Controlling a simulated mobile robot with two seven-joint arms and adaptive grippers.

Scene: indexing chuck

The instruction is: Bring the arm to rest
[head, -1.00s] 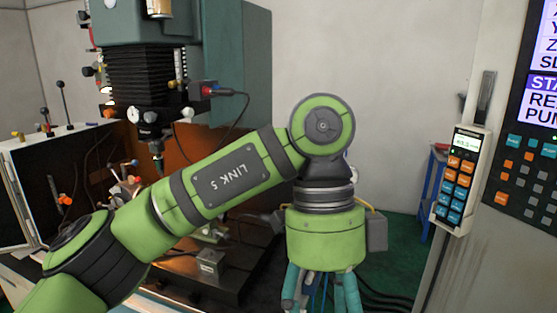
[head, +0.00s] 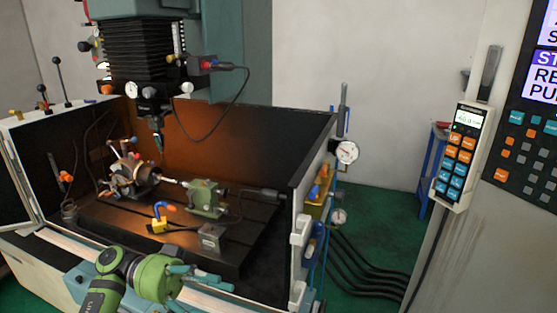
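A green arm of mine comes in at the bottom left, low in front of the machine's front edge. Its gripper (head: 208,278) has teal fingers that point right. They lie close to the front sill, and I see nothing held between them. The view is too small and slanted to tell how far apart they are. My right gripper is not in view. The indexing chuck (head: 136,172) sits on the left part of the dark machine table (head: 112,214), apart from the gripper. A thin light-coloured part reaches from it towards the green tailstock (head: 205,198).
The machine head (head: 140,50) hangs above the chuck. A yellow block (head: 158,226) and a grey block (head: 211,238) are on the table. The enclosure's right wall (head: 304,215) carries a dial gauge (head: 347,152). A pendant (head: 459,160) hangs at right. Black cables cross the green floor.

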